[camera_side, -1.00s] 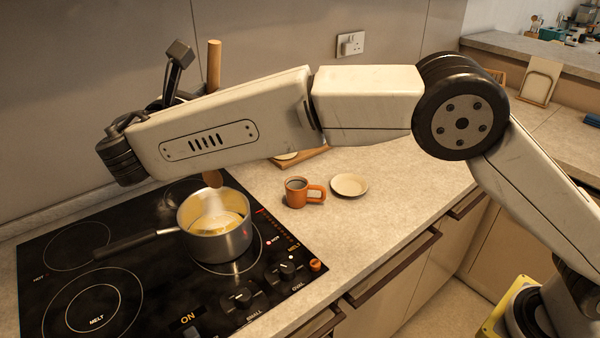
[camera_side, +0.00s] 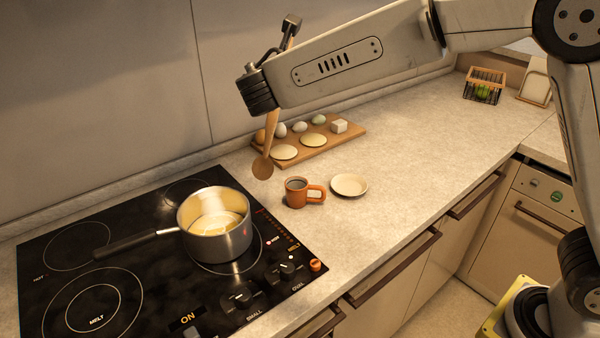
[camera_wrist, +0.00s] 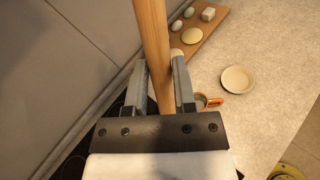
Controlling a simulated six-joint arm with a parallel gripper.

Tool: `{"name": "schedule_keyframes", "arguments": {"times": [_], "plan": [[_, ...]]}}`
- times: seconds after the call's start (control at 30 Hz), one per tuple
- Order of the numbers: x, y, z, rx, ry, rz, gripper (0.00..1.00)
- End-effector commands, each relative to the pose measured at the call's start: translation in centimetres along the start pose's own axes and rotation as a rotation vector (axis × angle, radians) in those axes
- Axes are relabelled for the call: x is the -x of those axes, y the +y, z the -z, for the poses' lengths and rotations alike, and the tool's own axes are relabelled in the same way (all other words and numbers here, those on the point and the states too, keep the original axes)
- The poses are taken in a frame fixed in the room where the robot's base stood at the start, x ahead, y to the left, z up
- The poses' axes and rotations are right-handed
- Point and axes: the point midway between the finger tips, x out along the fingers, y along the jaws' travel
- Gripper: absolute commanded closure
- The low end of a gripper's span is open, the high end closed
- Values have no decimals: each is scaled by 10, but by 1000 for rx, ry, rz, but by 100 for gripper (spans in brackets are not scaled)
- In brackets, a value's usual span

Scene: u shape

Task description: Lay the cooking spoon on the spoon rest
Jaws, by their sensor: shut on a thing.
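The wooden cooking spoon (camera_side: 263,167) hangs tilted, bowl down, over the counter between the pot and the wooden board in the side view. Its handle (camera_wrist: 153,40) runs between the two fingers of my gripper (camera_wrist: 162,88) in the wrist view, and the gripper is shut on it. In the side view my arm hides most of the gripper. A small round cream dish (camera_side: 349,185), which looks like the spoon rest, lies empty on the counter to the right of the spoon. It also shows in the wrist view (camera_wrist: 237,80), right of my gripper.
An orange mug (camera_side: 297,192) with dark contents stands between the spoon and the dish. A steel pot (camera_side: 232,245) with yellowish contents sits on the black hob (camera_side: 150,300). A wooden board (camera_side: 348,133) with eggs and pale rounds lies behind. Counter right of the dish is clear.

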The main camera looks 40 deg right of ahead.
Motion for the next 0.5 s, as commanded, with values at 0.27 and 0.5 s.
{"name": "schedule_keyframes", "arguments": {"times": [0.27,0.5], "plan": [[-31,-59,10,32,160,-67,100],[-57,-125,28,51,330,-59,100]]}}
